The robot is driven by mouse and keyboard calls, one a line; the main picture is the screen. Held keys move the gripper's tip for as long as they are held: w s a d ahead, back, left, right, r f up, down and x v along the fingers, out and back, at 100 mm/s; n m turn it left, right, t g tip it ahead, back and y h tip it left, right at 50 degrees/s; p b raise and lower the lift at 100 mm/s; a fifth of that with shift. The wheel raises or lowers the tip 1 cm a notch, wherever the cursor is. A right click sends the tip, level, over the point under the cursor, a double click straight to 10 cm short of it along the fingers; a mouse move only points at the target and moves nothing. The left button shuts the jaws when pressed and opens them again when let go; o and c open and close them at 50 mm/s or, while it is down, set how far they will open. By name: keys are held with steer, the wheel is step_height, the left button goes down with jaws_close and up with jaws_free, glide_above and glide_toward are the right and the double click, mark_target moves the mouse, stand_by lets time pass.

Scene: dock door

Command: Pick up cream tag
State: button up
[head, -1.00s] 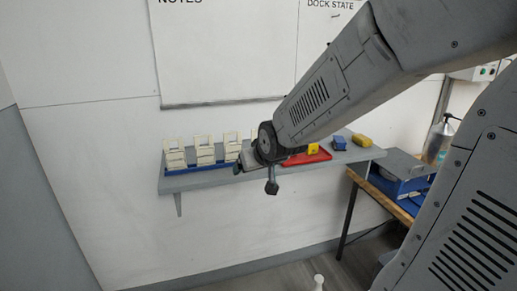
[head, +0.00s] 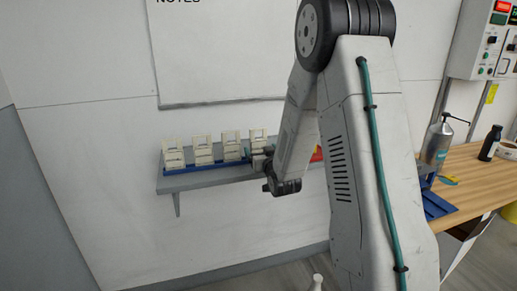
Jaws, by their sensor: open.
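Several cream tags (head: 203,150) stand upright in a row in a blue rack (head: 207,166) on the grey wall shelf. The rightmost visible cream tag (head: 258,139) is right beside my gripper (head: 262,162). My gripper is at the right end of the row, small and partly hidden by my wrist. I cannot tell whether it touches that tag. Its jaws are open, and I see nothing held in them.
The shelf (head: 215,179) sticks out from the wall below a whiteboard (head: 215,60). A control box (head: 485,40) hangs above.

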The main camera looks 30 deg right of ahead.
mark_target(259, 145)
steer(key=shift+x, duration=2)
steer(key=c, duration=1.1)
steer(key=shift+o, duration=0.2)
steer(key=shift+r, duration=0.45)
steer(key=r, duration=0.2)
steer(key=shift+s+d+r, duration=0.15)
steer(key=shift+s+r, duration=0.2)
steer(key=shift+r, duration=0.05)
steer(key=s+d+r, duration=0.1)
steer(key=s+d, duration=0.3)
steer(key=s, duration=1)
steer(key=shift+s+d, duration=0.2)
steer(key=shift+s, duration=0.15)
